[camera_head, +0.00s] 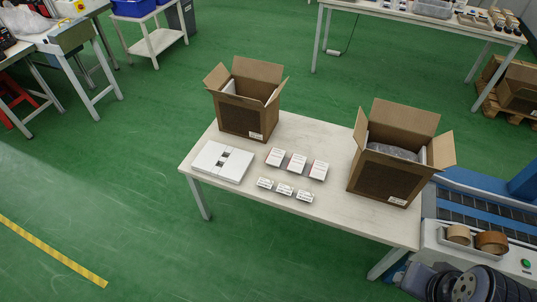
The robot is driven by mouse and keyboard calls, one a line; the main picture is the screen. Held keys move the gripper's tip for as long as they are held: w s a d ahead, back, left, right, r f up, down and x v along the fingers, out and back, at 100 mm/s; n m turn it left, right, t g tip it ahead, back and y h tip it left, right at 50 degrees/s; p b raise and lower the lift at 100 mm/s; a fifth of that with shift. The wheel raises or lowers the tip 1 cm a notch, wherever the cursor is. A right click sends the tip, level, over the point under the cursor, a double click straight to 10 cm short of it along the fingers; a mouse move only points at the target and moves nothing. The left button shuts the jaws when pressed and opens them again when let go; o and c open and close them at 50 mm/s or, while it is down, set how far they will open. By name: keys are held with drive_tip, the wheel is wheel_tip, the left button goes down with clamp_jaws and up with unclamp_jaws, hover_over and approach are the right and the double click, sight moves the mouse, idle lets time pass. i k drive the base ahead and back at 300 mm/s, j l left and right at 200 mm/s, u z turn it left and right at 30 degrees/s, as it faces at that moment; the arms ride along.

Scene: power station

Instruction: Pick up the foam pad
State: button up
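A flat white rectangular piece, which looks like the foam pad (222,161), lies on the left end of the white table. It has small dark and grey square marks along its middle. Nothing touches it from above. Pale white sheets, possibly foam too, show inside the left open carton (243,107) and the right open carton (385,172). A dark, ridged part of my arm shows at the bottom right corner, far from the white piece. The fingers of my gripper cannot be seen.
Several small white boxes (297,163) stand in two rows mid-table. The right carton holds a grey wrapped thing. A conveyor (485,212) and a tray with tape rolls (491,242) adjoin the table's right end.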

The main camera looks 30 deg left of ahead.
sight(234, 169)
drive_tip(key=u, duration=1.8)
